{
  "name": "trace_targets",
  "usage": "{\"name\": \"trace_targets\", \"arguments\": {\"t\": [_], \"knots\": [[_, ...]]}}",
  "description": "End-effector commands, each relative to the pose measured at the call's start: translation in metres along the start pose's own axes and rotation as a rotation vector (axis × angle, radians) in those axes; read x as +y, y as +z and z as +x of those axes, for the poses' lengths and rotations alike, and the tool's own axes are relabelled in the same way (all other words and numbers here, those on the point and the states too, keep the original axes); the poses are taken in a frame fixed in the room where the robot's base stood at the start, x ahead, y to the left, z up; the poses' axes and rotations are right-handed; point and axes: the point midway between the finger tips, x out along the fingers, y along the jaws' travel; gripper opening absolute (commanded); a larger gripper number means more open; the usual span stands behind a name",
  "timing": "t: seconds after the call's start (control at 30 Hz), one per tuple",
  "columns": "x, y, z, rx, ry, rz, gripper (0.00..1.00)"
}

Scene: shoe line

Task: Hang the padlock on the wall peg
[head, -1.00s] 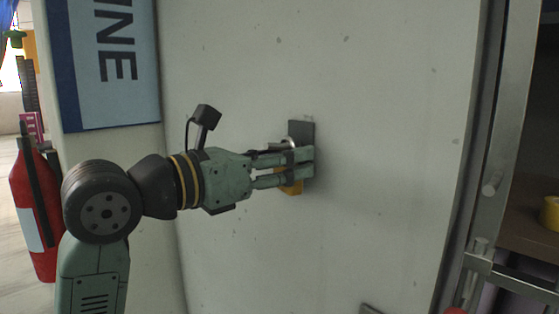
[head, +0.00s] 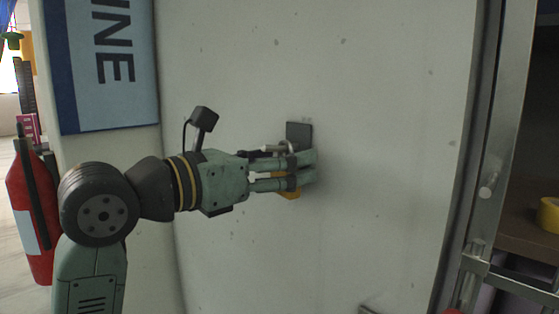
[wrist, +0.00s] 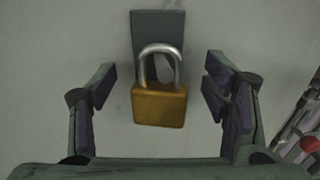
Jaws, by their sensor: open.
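The padlock (wrist: 160,104) has a brass body and a silver shackle. In the wrist view it is upright in front of the dark wall plate (wrist: 147,24). In the head view the padlock (head: 289,194) shows partly below my fingers, close to the plate (head: 299,131). A pale peg (head: 271,148) sticks out from the plate at shackle height. The shackle appears to be around the peg, but my fingers partly hide this. My gripper (head: 308,169) is open, with one finger on each side of the padlock and gaps between them in the wrist view (wrist: 161,88).
The pale wall panel (head: 390,120) around the plate is mostly bare. A metal frame (head: 487,150) and a shelf with a yellow roll (head: 549,214) stand at the right. A blue sign (head: 105,65) and a red fire extinguisher (head: 32,215) are at the left.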

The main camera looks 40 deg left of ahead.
Motion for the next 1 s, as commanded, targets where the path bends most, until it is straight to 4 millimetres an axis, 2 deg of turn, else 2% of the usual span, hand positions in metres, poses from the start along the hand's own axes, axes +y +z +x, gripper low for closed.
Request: {"name": "trace_targets", "arguments": {"t": [0.27, 0.37, 0.7, 0.83, 1.0], "knots": [[0.0, 0.0, -0.006, 0.001, 0.001, -0.001, 0.7], [0.001, 0.0, -0.02, -0.002, 0.004, -0.001, 0.7], [0.001, 0.0, -0.091, -0.001, 0.003, -0.002, 0.7], [0.001, 0.0, -0.109, 0.0, 0.003, 0.0, 0.7], [0.0, 0.0, -0.119, -0.001, 0.0, 0.0, 0.7]]}}
